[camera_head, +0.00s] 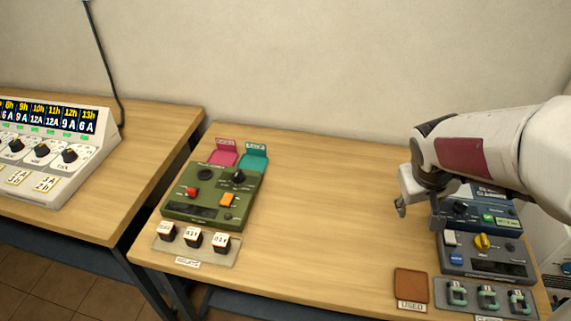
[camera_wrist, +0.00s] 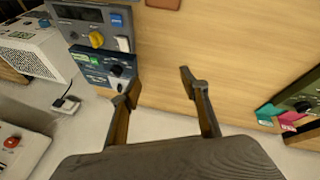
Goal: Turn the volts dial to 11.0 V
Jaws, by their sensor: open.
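My gripper (camera_head: 418,210) is open and empty above the right part of the table. In the wrist view its fingers (camera_wrist: 160,82) are spread, with bare wood between them. A dark blue unit (camera_head: 490,213) with a black knob (camera_head: 460,209) stands just right of the gripper, partly hidden by my arm. In the wrist view this black knob (camera_wrist: 117,71) is beside the left fingertip; contact cannot be told. In front of it is a grey unit (camera_head: 458,269) with a yellow knob (camera_head: 482,242). The dial labels are too small to read, so I cannot tell which is volts.
A green unit (camera_head: 176,211) with another black knob (camera_head: 238,177) stands at left, with several small blocks before it. A brown pad (camera_head: 411,283) and a clip tray (camera_head: 447,306) lie at the front right. A charger console (camera_head: 50,150) is on the left table. The middle is clear.

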